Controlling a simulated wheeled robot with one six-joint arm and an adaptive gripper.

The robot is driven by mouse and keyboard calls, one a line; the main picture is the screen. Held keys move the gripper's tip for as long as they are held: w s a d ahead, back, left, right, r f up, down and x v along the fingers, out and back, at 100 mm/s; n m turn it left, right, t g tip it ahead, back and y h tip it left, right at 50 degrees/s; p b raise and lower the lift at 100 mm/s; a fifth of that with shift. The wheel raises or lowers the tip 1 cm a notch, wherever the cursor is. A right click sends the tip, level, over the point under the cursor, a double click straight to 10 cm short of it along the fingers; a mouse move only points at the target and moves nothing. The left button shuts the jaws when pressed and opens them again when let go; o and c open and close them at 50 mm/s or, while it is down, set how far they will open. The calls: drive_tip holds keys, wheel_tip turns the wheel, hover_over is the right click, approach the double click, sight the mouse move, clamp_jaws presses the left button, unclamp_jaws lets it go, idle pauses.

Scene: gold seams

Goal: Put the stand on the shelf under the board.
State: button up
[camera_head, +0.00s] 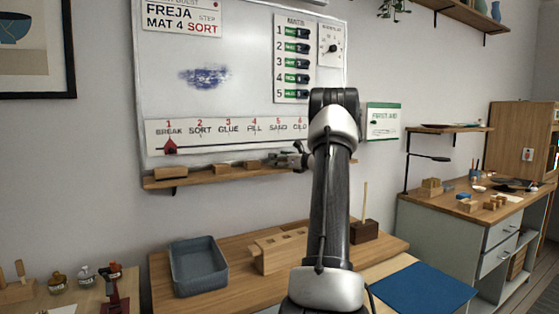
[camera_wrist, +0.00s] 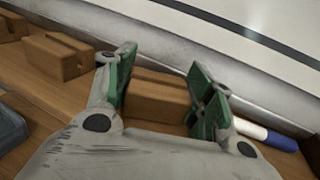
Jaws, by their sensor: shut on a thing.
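My gripper (camera_head: 288,160) is at the right part of the wooden shelf (camera_head: 210,178) under the whiteboard (camera_head: 235,105). In the wrist view the two green-padded fingers (camera_wrist: 165,95) are shut on a wooden block-like stand (camera_wrist: 158,100), one finger on each end. The stand has a groove along its top. It is at about shelf height, close to the board's lower edge; I cannot tell whether it rests on the shelf. In the head view my gripper and arm hide most of it.
Similar grooved blocks (camera_head: 170,173) (camera_wrist: 58,58) stand on the shelf to the left. A white marker with a blue cap (camera_wrist: 268,134) lies right of my gripper. Below are a grey bin (camera_head: 198,268), a slotted wooden rack (camera_head: 278,250) and a blue mat (camera_head: 425,290).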

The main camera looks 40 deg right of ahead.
drive_tip(key=shift+f, duration=0.1)
drive_tip(key=o, duration=0.9)
drive_tip(key=shift+c, duration=0.2)
